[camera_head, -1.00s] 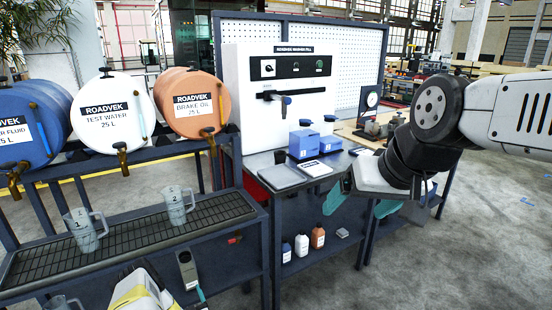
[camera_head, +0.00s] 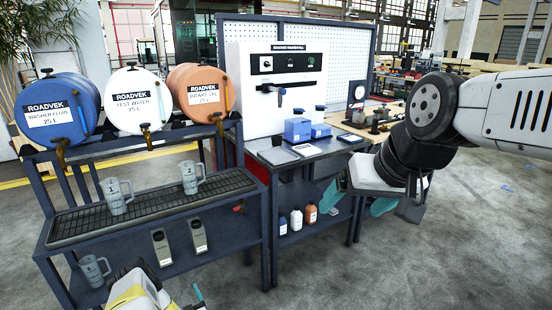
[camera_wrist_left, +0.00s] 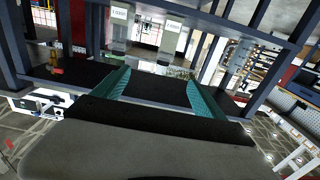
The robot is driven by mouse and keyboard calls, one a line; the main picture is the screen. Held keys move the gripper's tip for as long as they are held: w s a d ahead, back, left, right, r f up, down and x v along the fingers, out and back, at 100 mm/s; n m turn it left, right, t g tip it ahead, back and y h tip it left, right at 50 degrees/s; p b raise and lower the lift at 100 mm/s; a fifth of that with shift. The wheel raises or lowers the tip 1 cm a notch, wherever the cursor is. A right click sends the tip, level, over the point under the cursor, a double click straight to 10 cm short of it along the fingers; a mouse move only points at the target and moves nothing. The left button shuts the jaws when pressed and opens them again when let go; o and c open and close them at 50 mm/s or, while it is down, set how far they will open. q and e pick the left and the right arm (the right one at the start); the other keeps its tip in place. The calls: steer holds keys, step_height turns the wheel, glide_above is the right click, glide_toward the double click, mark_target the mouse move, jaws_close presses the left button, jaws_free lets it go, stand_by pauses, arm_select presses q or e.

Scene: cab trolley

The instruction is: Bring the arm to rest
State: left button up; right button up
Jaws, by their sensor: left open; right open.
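My left gripper (camera_wrist_left: 160,92) is open in the left wrist view, its two teal fingers apart with nothing between them. In the head view its white and yellow arm (camera_head: 140,292) enters at the bottom left, in front of the drum rack, and only a bit of teal finger shows. My right gripper (camera_head: 357,207) is open and empty, hanging low at the right of the bench. Its teal fingers point down and my right arm (camera_head: 440,105) is bent above it.
The dark rack (camera_head: 190,218) holds a blue drum (camera_head: 55,125), a white drum (camera_head: 130,115), an orange drum (camera_head: 190,78) and several jugs. Two grey devices (camera_head: 198,237) stand on its lower shelf. The bench (camera_head: 318,150) carries blue boxes (camera_head: 297,130). Floor at right (camera_head: 480,240) is clear.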

arm_select(q)
steer(key=w+r+m+h, duration=0.4)
steer(key=w+r+h, duration=0.2)
steer(key=w+r, duration=1.2)
steer(key=d+r+m+g+h, duration=0.1)
steer(key=d+r, duration=0.2)
steer(key=r, duration=0.8)
steer(key=d+r+m+g+h, duration=0.15)
steer(key=d+r, duration=0.25)
steer(key=r, duration=0.6)
steer(key=s+d+r+g+h, duration=0.1)
steer(key=s+d+r, duration=0.3)
steer(key=s+r, duration=0.35)
steer(key=s+d+r+g+h, duration=0.1)
steer(key=s+d+r+g, duration=0.1)
steer(key=s+d+r, duration=0.5)
steer(key=s+d+r+g, duration=0.1)
steer(key=s+r, duration=0.2)
steer(key=s, duration=1)
steer(key=s+d+r+g+h, duration=0.1)
steer(key=s+d+r+g, duration=0.1)
steer(key=s, duration=1.2)
steer(key=shift+s+r, duration=0.25)
steer(key=shift+r, duration=0.45)
steer(key=shift+a+m, duration=0.1)
steer(key=shift+m, duration=0.15)
